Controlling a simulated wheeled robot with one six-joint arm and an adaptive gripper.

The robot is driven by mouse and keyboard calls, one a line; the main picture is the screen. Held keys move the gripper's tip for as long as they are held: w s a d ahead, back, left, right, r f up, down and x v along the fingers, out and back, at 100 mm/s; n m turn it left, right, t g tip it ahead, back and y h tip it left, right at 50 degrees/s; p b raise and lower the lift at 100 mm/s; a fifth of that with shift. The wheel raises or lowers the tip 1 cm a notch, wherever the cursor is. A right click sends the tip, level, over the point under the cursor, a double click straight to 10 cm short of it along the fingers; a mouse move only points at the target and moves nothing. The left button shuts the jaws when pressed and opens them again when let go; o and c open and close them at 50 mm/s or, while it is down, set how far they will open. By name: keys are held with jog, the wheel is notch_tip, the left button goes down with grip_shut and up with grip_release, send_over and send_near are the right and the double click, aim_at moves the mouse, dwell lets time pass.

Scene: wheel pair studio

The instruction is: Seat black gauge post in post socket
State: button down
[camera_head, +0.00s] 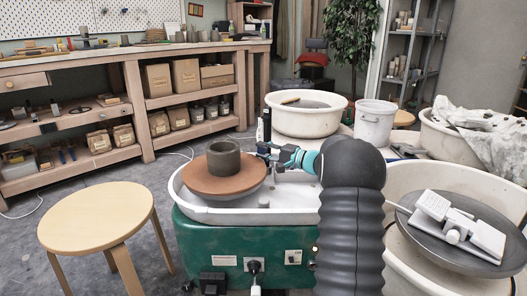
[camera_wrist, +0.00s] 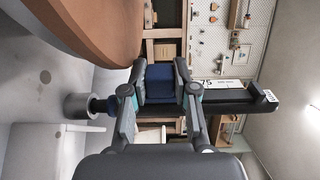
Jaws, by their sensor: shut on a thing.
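The black gauge post (camera_head: 264,125) stands about upright over the right part of the white splash pan. In the wrist view, which is turned on its side, the post (camera_wrist: 235,107) runs across behind my fingers. My gripper (camera_head: 272,155) is shut on the post; a dark blue block (camera_wrist: 160,84) sits between the fingertips in the wrist view. The post socket (camera_head: 263,202) is a small grey cylinder in the pan, below the post; it also shows in the wrist view (camera_wrist: 77,106). The post's lower end lines up close to it. I cannot tell whether it has entered.
A brown wheel head (camera_head: 200,184) with a dark clay cylinder (camera_head: 223,158) stands close left of the post. The white splash pan (camera_head: 290,215) surrounds both. A wooden stool (camera_head: 97,217) stands left. A wheel with a white pedal unit (camera_head: 460,224) is at right.

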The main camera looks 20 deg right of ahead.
jog(key=shift+f, duration=0.3)
jog(key=shift+r, duration=0.6)
jog(key=shift+r, duration=0.1)
dwell(0.8)
dwell(0.4)
jog(key=shift+f, duration=0.5)
jog(key=c, duration=0.8)
grip_release()
jog(key=shift+f, duration=0.15)
